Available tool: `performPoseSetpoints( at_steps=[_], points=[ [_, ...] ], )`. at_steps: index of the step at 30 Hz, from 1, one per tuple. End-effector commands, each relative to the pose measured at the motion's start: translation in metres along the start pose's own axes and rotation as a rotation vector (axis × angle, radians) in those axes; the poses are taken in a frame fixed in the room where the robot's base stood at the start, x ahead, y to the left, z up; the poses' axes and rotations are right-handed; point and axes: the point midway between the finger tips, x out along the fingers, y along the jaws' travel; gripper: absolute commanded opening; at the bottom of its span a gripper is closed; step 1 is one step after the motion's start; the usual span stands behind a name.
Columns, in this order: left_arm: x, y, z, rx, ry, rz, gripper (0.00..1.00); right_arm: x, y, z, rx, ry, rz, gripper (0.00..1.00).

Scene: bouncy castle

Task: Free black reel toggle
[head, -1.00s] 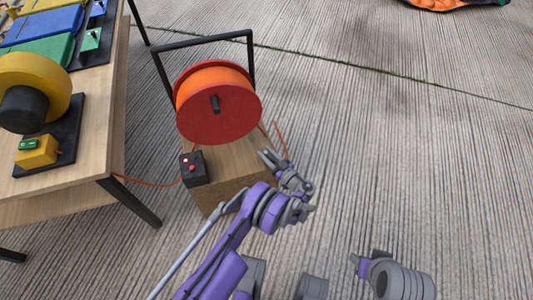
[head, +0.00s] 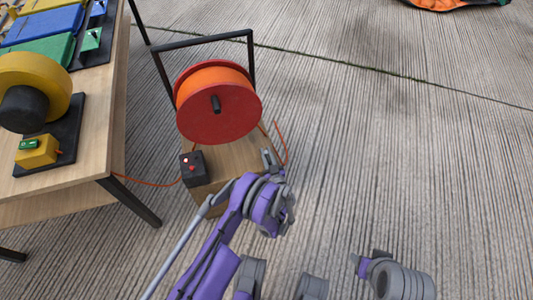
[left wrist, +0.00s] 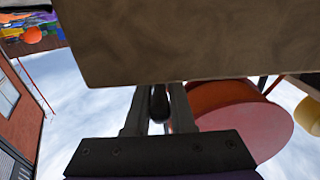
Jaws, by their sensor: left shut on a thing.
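The cable reel (head: 218,105) has red discs, an orange wound middle and a small black handle (head: 215,104) on its face. It stands on a wooden block (head: 232,165) under a black frame. My left gripper (head: 270,158) is at the block's right side, its fingers partly hidden by my own wrist in the head view. In the left wrist view, its fingers are closed around a slim black toggle (left wrist: 159,105) just below the wooden block (left wrist: 190,40). The reel's red disc (left wrist: 245,125) shows to the right there. The toggle is not visible in the head view.
A black box with red buttons (head: 193,169) sits at the block's left front. An orange cable (head: 150,182) runs to the wooden table (head: 100,140) at left, which holds a yellow blower (head: 48,85).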

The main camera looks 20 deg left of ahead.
Motion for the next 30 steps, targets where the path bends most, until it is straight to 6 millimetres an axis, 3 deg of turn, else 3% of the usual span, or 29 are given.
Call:
performPoseSetpoints(
  at_steps=[10, 11, 15, 30],
  points=[
    [0.0003, -0.0001, -0.0004, 0.002, 0.000, 0.017, 0.00, 0.0001, 0.0000, 0.0000, 0.000, 0.000, 0.000, 0.52],
    [0.0003, -0.0001, -0.0003, 0.002, 0.000, 0.017, 0.26, 0.0001, 0.0000, 0.0000, 0.000, 0.000, 0.000, 0.52],
    [0.0002, -0.0001, -0.0002, 0.002, 0.000, 0.016, 0.49, 0.0001, 0.0000, 0.0000, 0.000, 0.000, 0.000, 0.52],
    [-0.0013, 0.0019, 0.0000, 0.001, 0.000, 0.014, 0.49, 0.0001, 0.0000, 0.0000, 0.000, 0.000, 0.000, 0.52]
  ],
)
